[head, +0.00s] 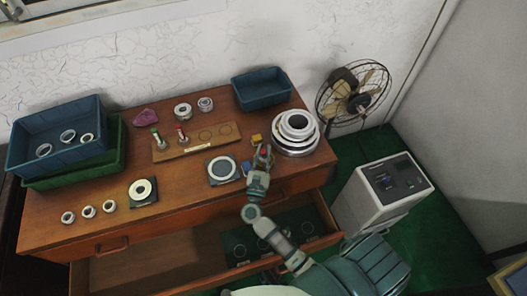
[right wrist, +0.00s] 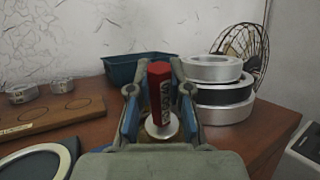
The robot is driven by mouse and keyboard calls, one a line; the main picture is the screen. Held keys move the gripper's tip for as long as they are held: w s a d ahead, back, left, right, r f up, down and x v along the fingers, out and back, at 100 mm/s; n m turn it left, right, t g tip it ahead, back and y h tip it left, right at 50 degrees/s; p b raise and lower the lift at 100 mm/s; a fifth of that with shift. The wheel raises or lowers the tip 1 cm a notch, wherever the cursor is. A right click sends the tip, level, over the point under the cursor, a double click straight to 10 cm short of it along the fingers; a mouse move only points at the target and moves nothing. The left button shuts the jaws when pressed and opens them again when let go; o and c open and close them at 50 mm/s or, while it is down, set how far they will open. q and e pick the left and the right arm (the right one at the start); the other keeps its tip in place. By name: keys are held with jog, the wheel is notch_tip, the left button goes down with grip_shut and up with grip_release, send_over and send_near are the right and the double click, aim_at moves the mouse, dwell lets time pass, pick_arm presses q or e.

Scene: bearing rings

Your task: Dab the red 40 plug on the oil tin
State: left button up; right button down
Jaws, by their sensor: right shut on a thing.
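My right gripper (head: 263,153) is over the right part of the wooden bench. It is shut on the red plug (right wrist: 159,90), which also shows as a red spot in the head view (head: 264,152). The plug stands upright between the fingers, with a pale printed mark on its red grip and a shiny metal lower end. My left gripper is not in view.
A stack of metal rings (head: 296,133) stands close right of the gripper, with a blue bin (head: 262,89) behind. A wooden board (head: 197,142) holds a green and a red plug. A white ring (head: 143,190) lies on a dark pad. The drawer (head: 180,262) is open.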

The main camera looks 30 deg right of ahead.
jog(key=shift+f, duration=0.1)
jog(key=shift+r+p, duration=2.5)
jog(key=shift+r, duration=1.15)
jog(key=shift+f, duration=0.1)
